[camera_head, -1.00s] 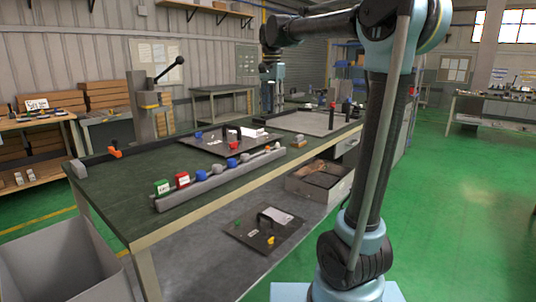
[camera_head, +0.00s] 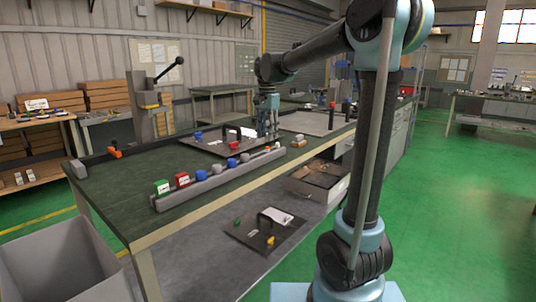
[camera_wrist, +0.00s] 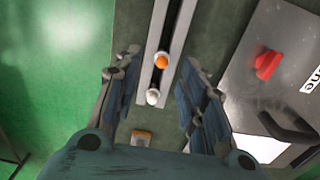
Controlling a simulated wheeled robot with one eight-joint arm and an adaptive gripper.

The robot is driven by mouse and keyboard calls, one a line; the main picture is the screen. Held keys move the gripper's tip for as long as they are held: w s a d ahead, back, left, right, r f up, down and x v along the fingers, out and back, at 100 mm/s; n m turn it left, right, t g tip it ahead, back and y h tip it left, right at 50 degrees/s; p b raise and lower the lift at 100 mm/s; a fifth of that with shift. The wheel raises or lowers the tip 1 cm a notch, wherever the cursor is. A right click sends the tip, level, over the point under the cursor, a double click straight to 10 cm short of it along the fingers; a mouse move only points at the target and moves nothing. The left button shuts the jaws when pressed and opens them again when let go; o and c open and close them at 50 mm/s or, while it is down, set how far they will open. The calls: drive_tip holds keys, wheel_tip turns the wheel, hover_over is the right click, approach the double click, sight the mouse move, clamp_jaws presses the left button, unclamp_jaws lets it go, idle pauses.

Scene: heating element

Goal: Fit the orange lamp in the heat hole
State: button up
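The orange lamp (camera_wrist: 161,62) is a small round cap in the slot of a grey rail, beside a white lamp (camera_wrist: 152,97). My gripper (camera_wrist: 161,56) is open. In the wrist view its fingers stand on either side of the rail with the orange lamp between them, and neither finger visibly touches it. In the head view my gripper (camera_head: 267,130) hangs over the far end of the rail (camera_head: 205,187). A dark panel (camera_head: 190,143) with a red knob (camera_wrist: 267,65) and a handle lies beside the rail. I cannot make out the heat hole.
A small orange-grey block (camera_head: 299,141) lies on the green table (camera_head: 130,205) near the gripper. Another panel (camera_head: 262,240) lies on the shelf below. A grey bin (camera_head: 60,265) stands front left.

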sight(268, 151)
drive_tip(key=shift+w+f, duration=0.15)
drive_tip(key=shift+f, duration=1.25)
drive_tip(key=shift+w+f, duration=0.15)
drive_tip(key=shift+f, duration=1.25)
drive_tip(key=c, duration=0.8)
